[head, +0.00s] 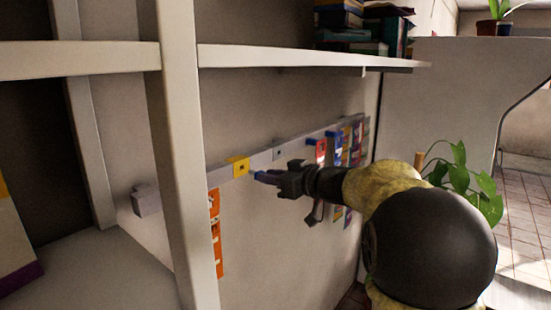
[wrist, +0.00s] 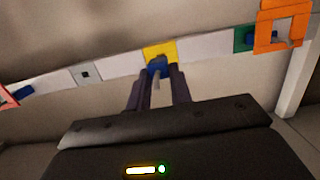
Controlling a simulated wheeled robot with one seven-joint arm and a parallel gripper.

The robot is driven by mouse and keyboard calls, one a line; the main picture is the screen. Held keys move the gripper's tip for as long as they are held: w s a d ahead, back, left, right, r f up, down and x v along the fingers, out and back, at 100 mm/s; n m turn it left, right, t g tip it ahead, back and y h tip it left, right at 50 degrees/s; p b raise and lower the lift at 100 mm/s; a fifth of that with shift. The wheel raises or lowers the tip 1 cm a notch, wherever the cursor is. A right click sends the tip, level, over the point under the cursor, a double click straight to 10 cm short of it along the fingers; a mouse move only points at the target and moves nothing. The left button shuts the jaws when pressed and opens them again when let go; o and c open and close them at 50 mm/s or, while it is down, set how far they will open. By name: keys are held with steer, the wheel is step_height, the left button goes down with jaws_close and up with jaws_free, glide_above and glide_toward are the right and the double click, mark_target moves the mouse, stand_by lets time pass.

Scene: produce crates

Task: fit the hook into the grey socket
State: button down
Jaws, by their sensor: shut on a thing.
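My gripper (head: 277,178) is shut on a blue hook (head: 264,177), which points toward the wall rail. In the wrist view the blue hook (wrist: 158,68) sits between my fingertips (wrist: 156,80) and overlaps the lower part of the yellow socket (wrist: 160,49). In the head view the hook's tip is just right of and below the yellow socket (head: 240,168); I cannot tell whether they touch. The grey socket (head: 279,152), with a small dark hole, is empty, farther right along the rail. In the wrist view the grey socket (wrist: 86,73) is left of my fingers.
The pale rail (head: 262,161) runs along the wall. An orange hanging item (head: 214,232) is left of the yellow socket, by a shelf post (head: 182,170). Several coloured packets (head: 345,145) hang at the rail's right end. A shelf (head: 290,59) overhangs the rail.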

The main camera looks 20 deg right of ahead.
steer(key=w+a+f+m+h+b, duration=0.1)
steer(key=w+a+f+b, duration=0.2)
steer(key=f, duration=1.2)
steer(key=w+a+f+h+b, duration=0.1)
steer(key=w+a+f, duration=0.25)
steer(key=f, duration=1.25)
steer(key=s+d+f+m+t+h+b, duration=0.1)
steer(key=s+d+f+m+h, duration=0.1)
steer(key=f, duration=1.2)
steer(key=s+d+f+m+t+h+b, duration=0.1)
steer(key=s+f+m+h, duration=0.3)
steer(key=f, duration=1.1)
steer(key=s+t+h, duration=0.1)
steer(key=s, duration=0.2)
steer(key=shift+d+h+b, duration=0.3)
steer(key=shift+d+b, duration=0.05)
steer(key=shift+d, duration=0.05)
steer(key=shift+s, duration=0.15)
